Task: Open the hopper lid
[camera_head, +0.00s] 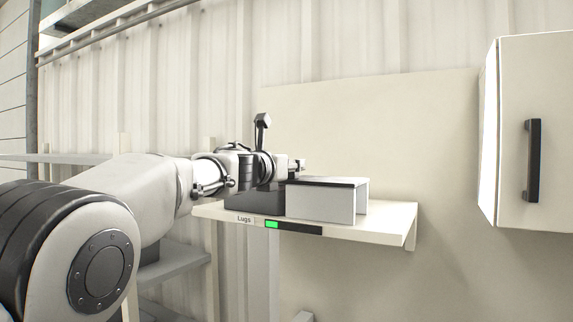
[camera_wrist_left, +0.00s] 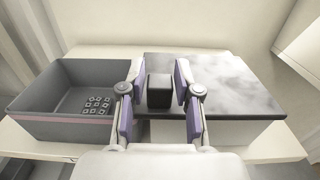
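The hopper is a white box (camera_head: 322,205) on a wall shelf, with a flat dark lid (camera_head: 340,182) lying level on top. In the left wrist view the lid (camera_wrist_left: 235,88) looks grey and marbled, and a dark block-shaped handle (camera_wrist_left: 159,90) stands near its left side. My left gripper (camera_head: 298,165) reaches over the shelf from the left. In the left wrist view its two purple-padded fingers (camera_wrist_left: 157,104) are open, one on each side of the handle, with a gap visible on both sides. My right gripper is out of view.
An open grey bin (camera_wrist_left: 35,127) with several small square lugs (camera_wrist_left: 97,104) stands left of the hopper. The shelf (camera_head: 385,215) carries a "Lugs" label and a green indicator (camera_head: 271,225). A white wall cabinet (camera_head: 550,80) with a dark handle hangs at right.

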